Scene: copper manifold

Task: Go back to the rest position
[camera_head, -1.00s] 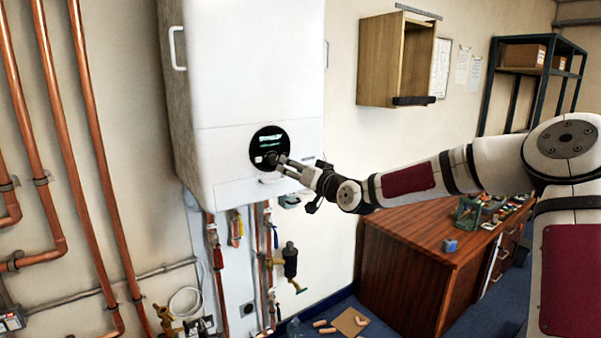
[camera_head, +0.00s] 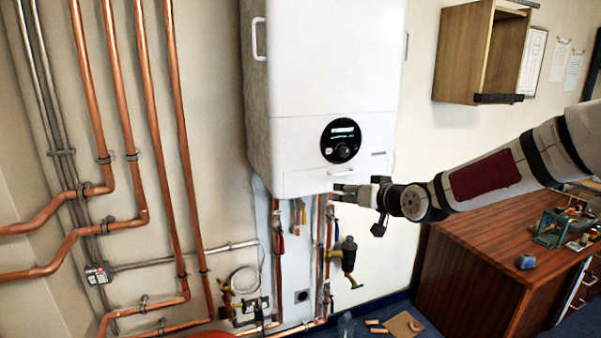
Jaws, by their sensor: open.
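My gripper (camera_head: 348,192) is in front of the lower right part of the white boiler (camera_head: 325,65), just below its round black dial panel (camera_head: 341,140). The fingers point left and look open, with nothing between them. My arm reaches in from the right edge, over the wooden cabinet. The dial panel is uncovered and shows a lit green display and a dark knob. I cannot tell whether the fingers touch the boiler's lower edge.
Copper pipes (camera_head: 158,130) run down the left wall. Valves and a brass fitting (camera_head: 348,255) hang under the boiler. A wooden cabinet (camera_head: 480,265) with a small blue object (camera_head: 525,261) stands at the right. An open wall box (camera_head: 465,52) hangs above it.

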